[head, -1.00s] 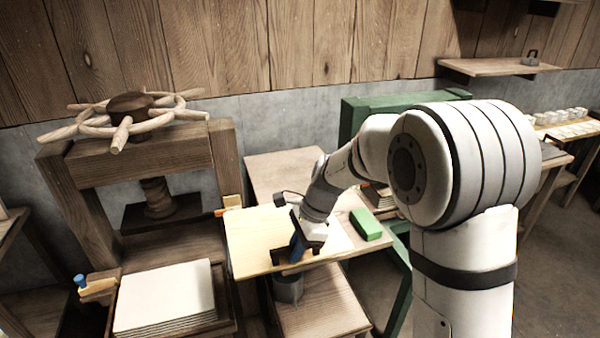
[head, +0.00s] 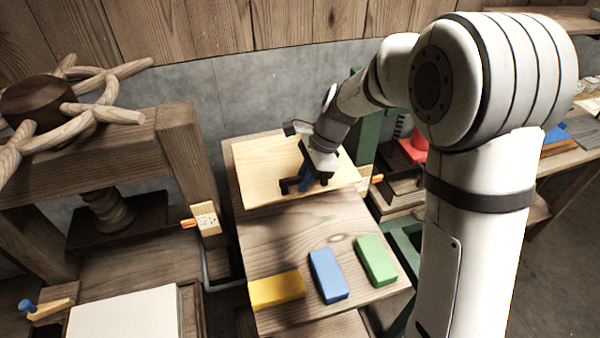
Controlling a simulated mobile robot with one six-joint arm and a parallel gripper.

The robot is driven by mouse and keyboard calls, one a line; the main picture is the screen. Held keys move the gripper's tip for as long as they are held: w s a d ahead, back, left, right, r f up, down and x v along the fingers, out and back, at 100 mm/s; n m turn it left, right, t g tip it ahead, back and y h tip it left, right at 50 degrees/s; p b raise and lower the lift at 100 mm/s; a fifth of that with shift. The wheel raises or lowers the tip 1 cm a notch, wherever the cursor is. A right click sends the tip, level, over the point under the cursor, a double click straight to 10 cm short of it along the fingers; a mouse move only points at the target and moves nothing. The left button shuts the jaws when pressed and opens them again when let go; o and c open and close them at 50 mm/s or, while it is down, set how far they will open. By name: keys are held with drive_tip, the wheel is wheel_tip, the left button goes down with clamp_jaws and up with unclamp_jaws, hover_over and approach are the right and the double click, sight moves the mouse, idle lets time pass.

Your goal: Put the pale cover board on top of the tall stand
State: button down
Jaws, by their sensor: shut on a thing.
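The pale cover board (head: 262,168) is a thin, light wood panel in the head view. My gripper (head: 304,184) is shut on it near its front right part, with a blue piece showing at the jaws. The board is over the far part of a wooden stand top (head: 300,236), which I take to be the tall stand. I cannot tell whether the board touches that top. The exact grip is partly hidden by the jaws.
Yellow (head: 276,290), blue (head: 327,275) and green (head: 375,260) blocks lie on the stand's near part. A wooden press (head: 150,150) with a spoked wheel stands left. A white stack (head: 125,315) lies front left. A red object (head: 413,150) is at right.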

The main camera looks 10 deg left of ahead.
wheel_tip(320, 180, down, 6)
drive_tip(key=shift+a+p, duration=0.15)
drive_tip(key=shift+p, duration=0.3)
drive_tip(key=shift+f, duration=1.95)
drive_tip(key=shift+f, duration=0.1)
drive_tip(key=c, duration=1.5)
unclamp_jaws()
drive_tip(key=shift+o, duration=0.2)
